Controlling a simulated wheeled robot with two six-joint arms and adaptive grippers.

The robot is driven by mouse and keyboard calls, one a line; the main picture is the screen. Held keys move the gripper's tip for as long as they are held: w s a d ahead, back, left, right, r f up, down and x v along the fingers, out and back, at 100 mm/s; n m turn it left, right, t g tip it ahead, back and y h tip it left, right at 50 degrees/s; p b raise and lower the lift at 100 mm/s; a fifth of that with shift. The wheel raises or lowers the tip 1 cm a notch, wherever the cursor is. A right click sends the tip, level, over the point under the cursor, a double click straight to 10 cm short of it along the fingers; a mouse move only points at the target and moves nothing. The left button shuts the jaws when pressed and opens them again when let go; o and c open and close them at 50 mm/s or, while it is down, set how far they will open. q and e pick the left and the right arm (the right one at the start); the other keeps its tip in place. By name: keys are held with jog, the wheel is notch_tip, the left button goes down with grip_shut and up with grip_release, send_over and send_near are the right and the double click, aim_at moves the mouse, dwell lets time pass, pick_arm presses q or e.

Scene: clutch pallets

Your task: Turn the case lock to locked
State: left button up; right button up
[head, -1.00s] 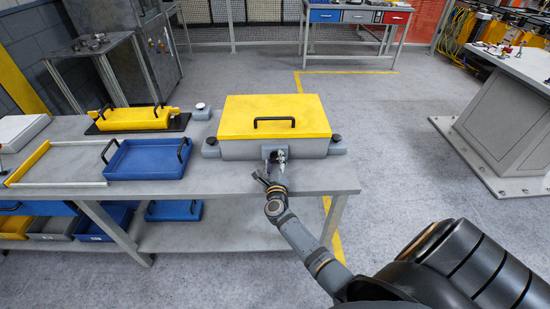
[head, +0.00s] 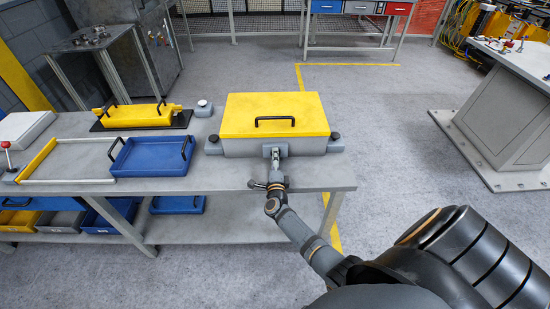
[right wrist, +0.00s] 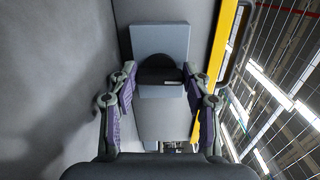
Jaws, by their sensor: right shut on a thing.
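The case has a grey body (head: 240,148) and a yellow lid (head: 250,113) with a black handle, and stands closed on the bench. The case lock shows as a grey block on its front face, with a dark rounded knob (right wrist: 160,75) in the right wrist view. My right gripper (head: 275,155) is at the front of the case. In the right wrist view its fingers (right wrist: 160,82) stand on either side of the knob, shut on it. The fingers hide the knob in the head view, and its locked or unlocked marking cannot be read. My left gripper is out of view.
Left of the case on the bench (head: 240,178) are a blue tray (head: 150,171) with black handles, a yellow and white frame, a yellow handled part (head: 140,116) on a black base, and a small grey block with a white knob (head: 204,107). Floor right of the bench is clear.

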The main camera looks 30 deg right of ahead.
jog(key=shift+n, duration=0.3)
dwell(0.4)
jog(key=o, duration=1.2)
jog(key=shift+c, duration=0.2)
jog(key=shift+f, duration=0.1)
